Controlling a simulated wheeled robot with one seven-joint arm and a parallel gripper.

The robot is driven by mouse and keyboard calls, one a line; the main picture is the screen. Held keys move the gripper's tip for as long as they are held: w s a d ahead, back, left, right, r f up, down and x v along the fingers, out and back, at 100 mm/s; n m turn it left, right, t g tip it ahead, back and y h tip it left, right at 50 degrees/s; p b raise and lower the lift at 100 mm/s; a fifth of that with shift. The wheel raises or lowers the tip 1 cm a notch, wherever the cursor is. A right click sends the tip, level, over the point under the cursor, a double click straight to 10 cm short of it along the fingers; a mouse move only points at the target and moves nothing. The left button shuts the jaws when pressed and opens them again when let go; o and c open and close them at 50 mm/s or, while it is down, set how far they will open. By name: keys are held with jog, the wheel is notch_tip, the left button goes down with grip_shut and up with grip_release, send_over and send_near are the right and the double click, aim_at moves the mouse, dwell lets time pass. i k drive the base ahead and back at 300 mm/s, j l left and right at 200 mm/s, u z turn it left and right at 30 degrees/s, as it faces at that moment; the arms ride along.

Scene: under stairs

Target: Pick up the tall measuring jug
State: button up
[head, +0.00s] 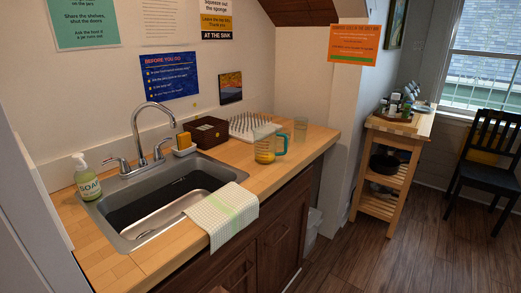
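The tall measuring jug (265,146) stands upright on the wooden counter (300,160), right of the sink. It looks clear, with yellow-orange in its lower part and a teal handle on its right side. A white dish rack (247,125) is just behind the jug to the left. My gripper is not in view in the head view, so its state does not show.
A striped cloth (221,213) hangs over the counter's front edge by the sink (165,200). A tall faucet (151,128), soap bottle (87,178), sponge (184,141) and brown box (205,131) line the back. The counter is bare in front of the jug.

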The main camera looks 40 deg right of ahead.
aim_at(265, 137)
jog(key=i+l+z, duration=0.15)
jog(key=i, duration=0.35)
jog(key=i+l+z, duration=0.1)
jog(key=i, duration=0.4)
